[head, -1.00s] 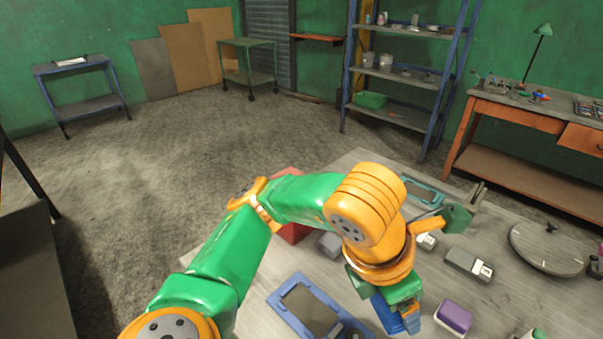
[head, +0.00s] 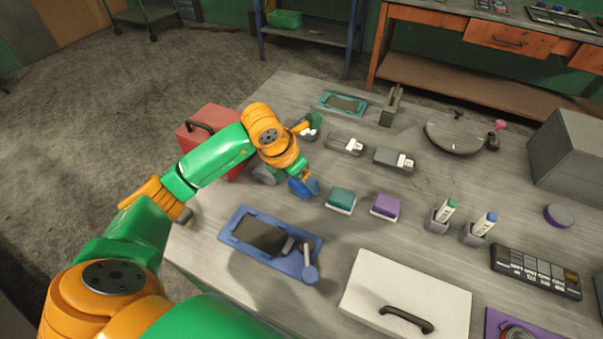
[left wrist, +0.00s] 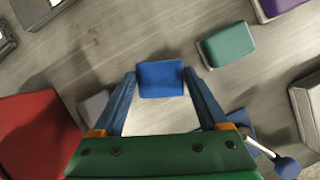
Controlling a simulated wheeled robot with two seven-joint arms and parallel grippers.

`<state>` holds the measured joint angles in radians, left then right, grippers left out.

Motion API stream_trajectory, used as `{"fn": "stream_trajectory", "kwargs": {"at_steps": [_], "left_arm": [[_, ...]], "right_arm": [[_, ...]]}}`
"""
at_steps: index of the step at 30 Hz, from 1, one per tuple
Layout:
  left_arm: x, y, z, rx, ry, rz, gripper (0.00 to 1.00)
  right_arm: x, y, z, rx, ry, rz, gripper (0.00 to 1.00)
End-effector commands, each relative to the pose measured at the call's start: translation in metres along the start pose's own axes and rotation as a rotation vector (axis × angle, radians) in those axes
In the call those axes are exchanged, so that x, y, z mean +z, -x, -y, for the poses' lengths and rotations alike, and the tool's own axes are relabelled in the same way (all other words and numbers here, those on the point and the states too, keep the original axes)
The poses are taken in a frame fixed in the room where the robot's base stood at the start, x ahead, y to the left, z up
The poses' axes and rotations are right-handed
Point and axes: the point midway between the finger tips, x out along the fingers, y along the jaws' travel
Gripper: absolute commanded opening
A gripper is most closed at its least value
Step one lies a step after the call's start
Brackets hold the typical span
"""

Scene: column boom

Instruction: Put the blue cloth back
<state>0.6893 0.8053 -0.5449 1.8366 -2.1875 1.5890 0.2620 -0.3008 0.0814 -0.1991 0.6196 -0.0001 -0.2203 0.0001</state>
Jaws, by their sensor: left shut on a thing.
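The blue cloth (left wrist: 160,78) is a small blue pad between my left gripper's fingertips in the left wrist view. My left gripper (left wrist: 160,75) is shut on it. In the head view the left gripper (head: 303,186) hangs over the grey bench (head: 235,190), left of a teal pad (head: 341,200). There the cloth is hard to tell from the blue fingers. The teal pad also shows up right of the gripper in the left wrist view (left wrist: 227,45). A purple pad (head: 386,206) lies right of it. My right gripper is not in view.
A red box (head: 205,130) and a grey block (head: 264,174) stand left of the gripper. A blue tray (head: 240,245) lies in front, with a round-headed tool (head: 310,272). Behind are two grey holders (head: 343,146) and a teal tray (head: 330,101). A white handled panel (head: 410,290) lies at front.

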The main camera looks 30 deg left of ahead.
Motion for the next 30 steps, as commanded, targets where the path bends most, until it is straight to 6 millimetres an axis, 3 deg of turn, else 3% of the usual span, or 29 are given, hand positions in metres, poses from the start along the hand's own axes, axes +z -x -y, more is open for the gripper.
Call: {"fn": "stream_trajectory", "kwargs": {"at_steps": [10, 11, 13, 23, 30], "left_arm": [[-0.002, -0.005, 0.000, 0.000, 0.000, 0.001, 0.24], [-0.001, -0.004, 0.000, 0.000, 0.000, 0.001, 0.84], [-0.001, -0.003, 0.000, 0.000, 0.000, 0.001, 1.00], [0.001, 0.007, 0.000, 0.000, -0.001, 0.005, 1.00], [0.001, 0.065, -0.001, 0.004, -0.002, 0.008, 1.00]], "right_arm": [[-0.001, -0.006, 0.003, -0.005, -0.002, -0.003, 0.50], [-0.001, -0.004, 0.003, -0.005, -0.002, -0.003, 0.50], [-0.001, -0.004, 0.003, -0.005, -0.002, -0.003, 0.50], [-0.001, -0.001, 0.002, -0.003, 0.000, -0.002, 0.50], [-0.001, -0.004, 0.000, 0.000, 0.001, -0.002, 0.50]]}}
